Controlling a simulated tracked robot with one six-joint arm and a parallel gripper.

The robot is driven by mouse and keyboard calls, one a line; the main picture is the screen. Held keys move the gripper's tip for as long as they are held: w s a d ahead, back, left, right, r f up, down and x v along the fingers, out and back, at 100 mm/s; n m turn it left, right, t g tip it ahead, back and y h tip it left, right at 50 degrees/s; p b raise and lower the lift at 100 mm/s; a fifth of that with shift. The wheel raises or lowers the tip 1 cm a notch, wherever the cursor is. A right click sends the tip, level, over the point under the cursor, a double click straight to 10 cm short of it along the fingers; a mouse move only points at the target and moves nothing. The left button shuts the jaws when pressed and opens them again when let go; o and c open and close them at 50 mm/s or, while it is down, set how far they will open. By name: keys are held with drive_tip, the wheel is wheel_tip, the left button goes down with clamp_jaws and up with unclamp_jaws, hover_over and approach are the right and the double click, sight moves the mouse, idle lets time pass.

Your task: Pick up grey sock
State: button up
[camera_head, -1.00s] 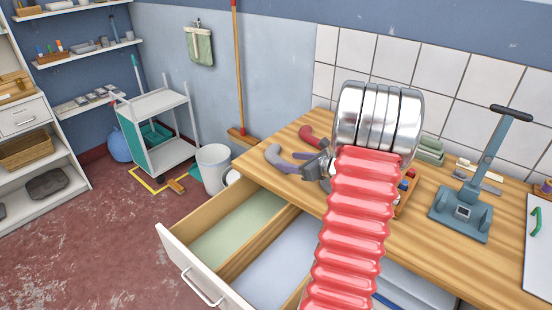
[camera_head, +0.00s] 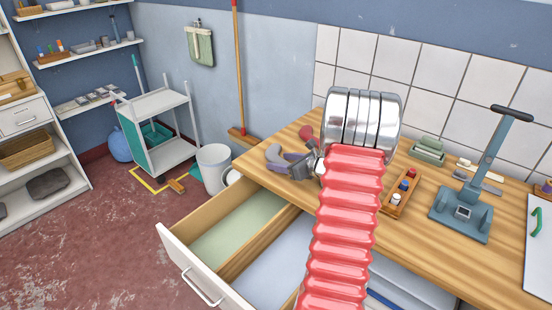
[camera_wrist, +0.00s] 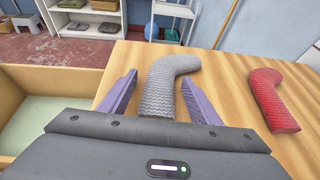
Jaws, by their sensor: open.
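The grey sock (camera_wrist: 174,80) lies on the wooden worktop in the wrist view, with its foot bent to the right. My gripper (camera_wrist: 160,97) is open, with one purple finger on each side of the sock's near end. The gripper body hides that near end. In the head view the grey sock (camera_head: 275,155) shows at the worktop's left corner, beside my gripper (camera_head: 292,162). A red sock (camera_wrist: 271,98) lies to the right, apart from the fingers.
An open drawer (camera_head: 185,263) with a divider sticks out below the worktop (camera_head: 415,237). A white bucket (camera_head: 213,165) is on the floor.

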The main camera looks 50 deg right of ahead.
drive_tip(key=shift+c, duration=0.6)
drive_tip(key=c, duration=1)
wheel_tip(320, 180, up, 10)
drive_tip(key=shift+s, duration=0.1)
idle(0.4)
